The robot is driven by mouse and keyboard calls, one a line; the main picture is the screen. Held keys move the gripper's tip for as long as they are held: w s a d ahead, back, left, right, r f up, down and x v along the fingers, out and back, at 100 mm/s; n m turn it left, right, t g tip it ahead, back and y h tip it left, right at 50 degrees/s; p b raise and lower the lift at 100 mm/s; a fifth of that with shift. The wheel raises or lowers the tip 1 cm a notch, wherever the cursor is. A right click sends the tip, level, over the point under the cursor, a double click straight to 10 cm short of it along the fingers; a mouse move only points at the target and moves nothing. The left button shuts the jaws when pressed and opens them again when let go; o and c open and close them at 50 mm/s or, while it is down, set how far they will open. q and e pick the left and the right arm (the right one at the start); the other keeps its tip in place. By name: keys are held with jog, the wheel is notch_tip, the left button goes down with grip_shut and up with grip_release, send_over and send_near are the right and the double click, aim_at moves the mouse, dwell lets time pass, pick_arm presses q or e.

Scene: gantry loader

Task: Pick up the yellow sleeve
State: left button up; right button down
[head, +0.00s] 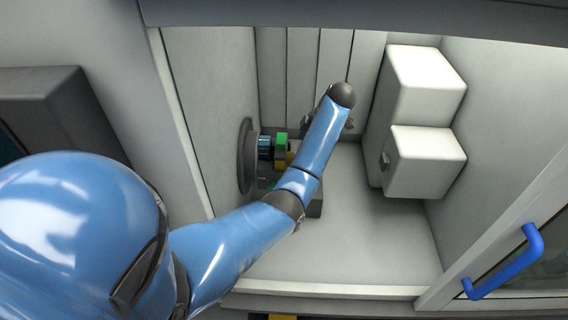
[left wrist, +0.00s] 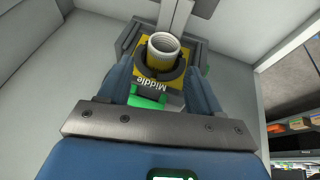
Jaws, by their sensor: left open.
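My left gripper (left wrist: 160,70) is open, with one blue finger on each side of the block and sleeve. I cannot tell whether the fingers touch anything. In the head view my left arm hides the gripper and the sleeve; only small yellow (head: 280,165) and green (head: 281,139) parts show beside it. My right gripper is not in view.
A dark round disc (head: 246,156) is on the cabinet's left wall, close to my arm. White boxes (head: 426,160) stick out on the right. The floor (head: 375,240) right of my arm is clear. A door with a blue handle (head: 508,264) is at the lower right.

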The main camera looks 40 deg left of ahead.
aim_at(294, 154)
pick_arm(q)
jog(key=shift+b+x, duration=0.8)
jog(key=shift+x, duration=0.4)
jog(key=shift+s+d+b, duration=0.1)
jog(key=shift+s+b, duration=0.1)
jog(key=shift+b, duration=0.1)
jog(key=shift+a+f+b, duration=0.25)
jog(key=shift+f+b, duration=0.2)
jog(key=shift+f, duration=0.15)
jog(key=x, duration=0.2)
jog(key=shift+s+a+f, duration=0.15)
jog(key=shift+a+f, duration=0.3)
jog(key=shift+f, duration=0.4)
jog(key=c, duration=1.1)
